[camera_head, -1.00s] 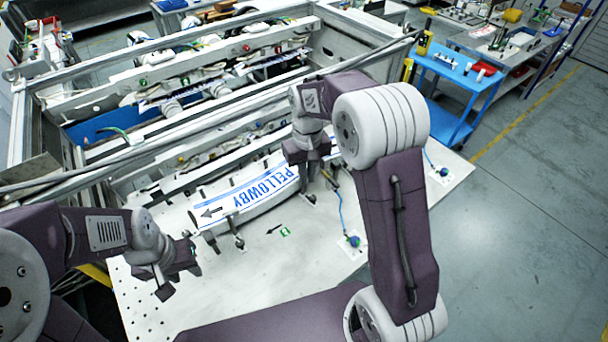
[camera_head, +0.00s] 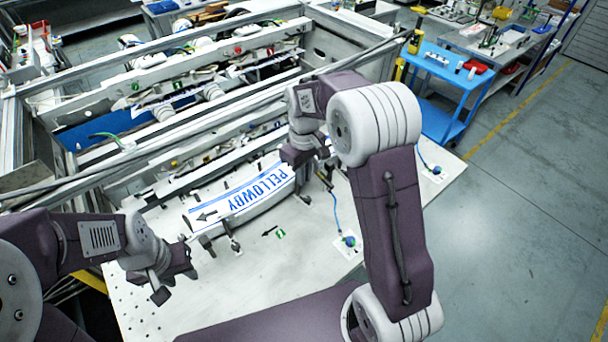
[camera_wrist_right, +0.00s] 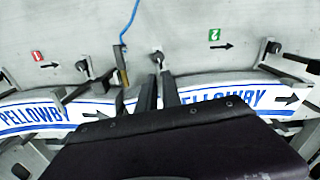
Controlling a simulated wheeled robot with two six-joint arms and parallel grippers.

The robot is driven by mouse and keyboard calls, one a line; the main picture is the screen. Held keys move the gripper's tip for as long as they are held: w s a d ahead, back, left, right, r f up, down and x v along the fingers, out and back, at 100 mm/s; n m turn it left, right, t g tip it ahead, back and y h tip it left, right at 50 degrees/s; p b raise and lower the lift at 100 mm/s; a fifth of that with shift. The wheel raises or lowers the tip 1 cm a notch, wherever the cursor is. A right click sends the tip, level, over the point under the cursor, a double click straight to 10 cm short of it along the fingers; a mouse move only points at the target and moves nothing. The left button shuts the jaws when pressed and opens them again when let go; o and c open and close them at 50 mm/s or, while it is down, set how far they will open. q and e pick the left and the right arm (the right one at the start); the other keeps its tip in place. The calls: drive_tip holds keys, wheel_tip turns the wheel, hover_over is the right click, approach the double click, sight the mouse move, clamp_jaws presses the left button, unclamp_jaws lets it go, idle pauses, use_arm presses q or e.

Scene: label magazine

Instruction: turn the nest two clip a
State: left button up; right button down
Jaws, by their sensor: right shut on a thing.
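Nest two holds a white curved strip with blue PELLOWBY lettering (camera_head: 240,198) on the bench; it also shows in the right wrist view (camera_wrist_right: 235,97). A green 2 mark (camera_wrist_right: 214,34) with a black arrow lies beside it. A dark clip (camera_wrist_right: 157,58) stands at the strip's end, between the fingertips of my right gripper (camera_wrist_right: 158,78), which is shut on it. The clip's exact angle is partly hidden. Another nest clip (camera_head: 233,244) stands at the other end. My left gripper (camera_head: 177,286) is open and empty above the bench's left part.
A second PELLOWBY strip (camera_wrist_right: 35,115) lies in the neighbouring nest, by a red 1 mark (camera_wrist_right: 37,57). A blue cable (camera_head: 338,215) runs near my right gripper to a blue knob (camera_head: 349,240). Metal rails (camera_head: 150,145) stand behind. The front bench is clear.

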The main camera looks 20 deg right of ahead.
drive_tip(key=shift+s+f, duration=0.15)
drive_tip(key=c, duration=1.6)
unclamp_jaws()
use_arm(q)
drive_tip(key=shift+w+f, duration=0.1)
drive_tip(key=shift+w, duration=0.05)
use_arm(e)
drive_tip(key=shift+o, duration=0.4)
drive_tip(key=shift+w+a, duration=0.1)
drive_tip(key=shift+w, duration=0.15)
use_arm(q)
drive_tip(key=shift+f, duration=0.15)
use_arm(e)
drive_tip(key=shift+r, duration=0.5)
use_arm(q)
drive_tip(key=shift+f+b, duration=0.6)
drive_tip(key=shift+b, duration=0.2)
use_arm(e)
wheel_tip(320, 180, up, 8)
drive_tip(key=shift+r, duration=0.1)
